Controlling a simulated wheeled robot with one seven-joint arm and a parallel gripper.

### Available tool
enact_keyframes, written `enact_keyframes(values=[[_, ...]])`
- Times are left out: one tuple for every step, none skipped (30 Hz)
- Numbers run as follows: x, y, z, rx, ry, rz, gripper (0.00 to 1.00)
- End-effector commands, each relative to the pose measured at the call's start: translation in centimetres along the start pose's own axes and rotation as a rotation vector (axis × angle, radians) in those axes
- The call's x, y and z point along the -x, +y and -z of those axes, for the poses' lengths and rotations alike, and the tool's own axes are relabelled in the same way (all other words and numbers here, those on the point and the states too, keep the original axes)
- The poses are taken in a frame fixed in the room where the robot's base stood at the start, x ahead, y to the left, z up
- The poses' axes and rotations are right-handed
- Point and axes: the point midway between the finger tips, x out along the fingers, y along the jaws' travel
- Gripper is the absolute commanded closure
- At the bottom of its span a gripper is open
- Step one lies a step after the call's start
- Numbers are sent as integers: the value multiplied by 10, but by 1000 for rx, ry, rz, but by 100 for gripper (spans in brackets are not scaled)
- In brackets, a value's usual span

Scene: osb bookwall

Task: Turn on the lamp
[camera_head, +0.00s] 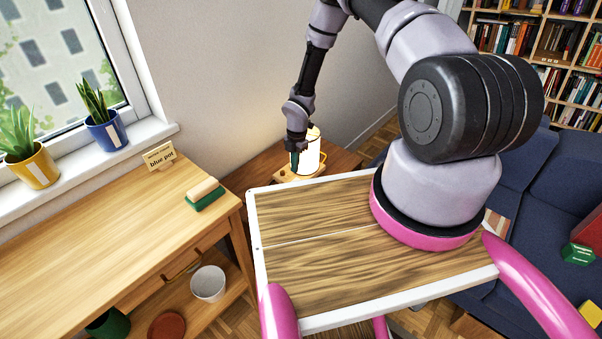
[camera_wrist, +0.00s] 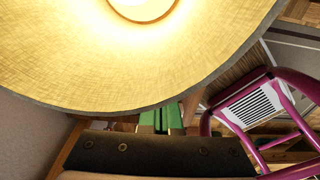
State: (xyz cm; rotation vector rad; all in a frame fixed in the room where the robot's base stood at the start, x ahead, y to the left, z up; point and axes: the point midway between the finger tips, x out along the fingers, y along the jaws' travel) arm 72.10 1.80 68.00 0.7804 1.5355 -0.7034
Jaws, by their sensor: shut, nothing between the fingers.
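The lamp (camera_head: 309,153) stands on a small wooden side table behind my own top plate. Its pale cylindrical shade is lit, with a warm glow on the wall behind. In the wrist view the lamp's shade (camera_wrist: 120,62) fills the top, bright around the bulb opening. My gripper (camera_head: 294,168) points down just left of the shade, low over the lamp's wooden base (camera_head: 284,174). Its green fingers (camera_wrist: 161,119) are shut with nothing between them. The lamp's switch is too small or hidden to make out. I cannot tell whether the fingertips touch the base.
The side table (camera_head: 259,167) is in the corner. A wooden desk (camera_head: 100,235) at left bears a green-and-beige block (camera_head: 204,194) and a "blue pot" sign (camera_head: 159,156). Potted plants line the windowsill (camera_head: 75,160). A blue sofa (camera_head: 525,190) and bookshelves stand at right.

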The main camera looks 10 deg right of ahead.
Motion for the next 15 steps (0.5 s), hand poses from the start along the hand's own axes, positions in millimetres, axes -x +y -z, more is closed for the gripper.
enact_keyframes(values=[[15,0,1,-1,-2,-3,100],[22,-1,2,-1,-2,-2,100],[31,0,4,-2,-2,-2,100],[37,-1,6,-2,-2,-1,100],[44,-1,7,-2,-2,-2,100],[52,-1,9,-3,-1,-2,100],[57,-1,10,-3,-1,-2,100],[63,-1,11,-3,-2,-1,100],[69,-2,13,-3,-2,0,100],[73,-2,14,-3,-2,0,100],[76,-1,15,-3,-1,0,100],[80,-1,16,-3,-1,-1,100],[83,-1,17,-3,-1,-1,100],[86,-1,17,-3,-1,0,100],[88,-1,18,-3,0,0,100]])
